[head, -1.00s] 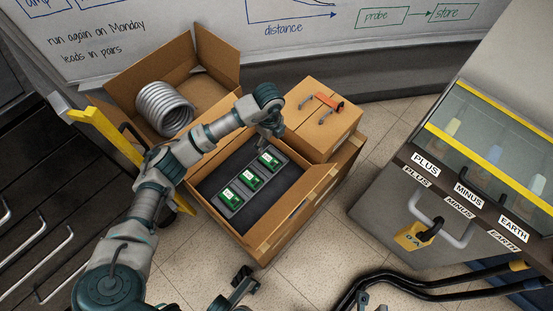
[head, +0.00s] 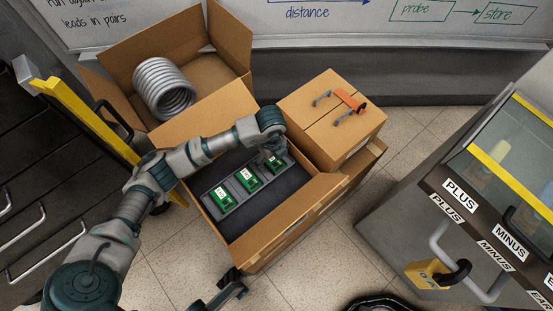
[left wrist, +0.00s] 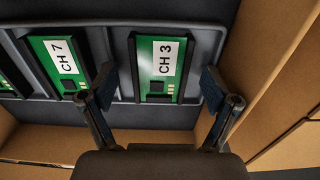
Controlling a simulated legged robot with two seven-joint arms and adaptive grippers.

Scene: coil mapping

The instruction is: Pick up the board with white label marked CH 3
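The board marked CH 3 (left wrist: 160,70) is green with a white label, and it lies in the grey tray (left wrist: 205,45) in the left wrist view. In the head view it is the far-right board (head: 275,162), partly covered by my gripper. My left gripper (left wrist: 158,88) is open and empty. Its fingers show on either side of the lower part of the CH 3 board; I cannot tell the height gap. In the head view the left gripper (head: 273,148) is over the tray's right end.
The CH 7 board (left wrist: 58,62) sits left of CH 3, with another board further left. The tray is inside an open cardboard box (head: 310,205) with raised walls. A closed box (head: 335,110) with an orange-handled tool and a box with a coil (head: 163,90) stand close by.

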